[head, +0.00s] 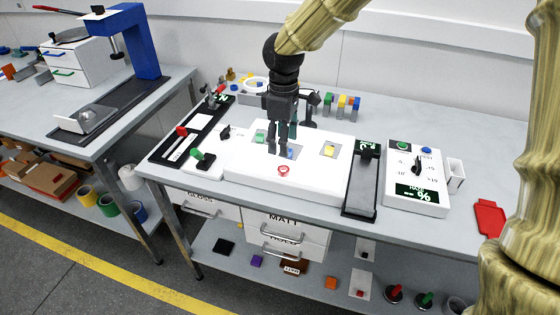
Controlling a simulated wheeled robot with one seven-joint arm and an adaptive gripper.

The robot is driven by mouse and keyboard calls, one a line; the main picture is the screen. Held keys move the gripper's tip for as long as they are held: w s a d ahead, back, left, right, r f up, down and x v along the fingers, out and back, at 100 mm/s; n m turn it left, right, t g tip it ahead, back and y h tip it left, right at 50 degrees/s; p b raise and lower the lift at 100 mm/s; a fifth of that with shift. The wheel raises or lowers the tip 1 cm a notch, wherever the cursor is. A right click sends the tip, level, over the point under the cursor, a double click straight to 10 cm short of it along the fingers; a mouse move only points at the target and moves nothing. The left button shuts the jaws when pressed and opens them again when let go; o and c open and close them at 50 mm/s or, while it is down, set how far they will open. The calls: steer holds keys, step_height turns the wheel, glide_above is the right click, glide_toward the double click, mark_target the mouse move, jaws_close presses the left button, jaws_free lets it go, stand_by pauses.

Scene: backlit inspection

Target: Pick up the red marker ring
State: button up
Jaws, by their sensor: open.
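The red marker ring (283,170) lies on the front part of the white light panel (315,177) on the bench. It is small and looks like a ring with a pale middle. My gripper (278,151) points down above the panel, behind and slightly left of the ring. Its jaws are open, with nothing seen between them. The gap between the fingertips and the panel is hard to judge. A blue patch (291,152) beside the fingers is partly hidden by them.
A green piece (260,137) and a yellow piece (329,151) are on the panel. A black-and-grey device (362,180) and a white haze meter (417,178) stand to the right. Lever-handled fixtures (201,159) stand to the left. The panel around the ring is clear.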

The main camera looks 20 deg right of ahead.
mark_target(286, 169)
steer(key=f, duration=0.4)
steer(key=shift+s+d, duration=0.2)
steer(key=shift+s, duration=0.05)
steer(key=shift+w+f+p, duration=0.15)
steer(key=shift+f+p, duration=0.15)
steer(key=shift+f, duration=0.05)
steer(key=shift+s+f, duration=0.2)
steer(key=shift+f, duration=0.25)
steer(key=f, duration=0.2)
steer(key=f+p, duration=0.1)
steer(key=shift+w+d, duration=0.25)
steer(key=shift+w, duration=0.1)
steer(key=shift+f, duration=0.7)
steer(key=c, duration=0.8)
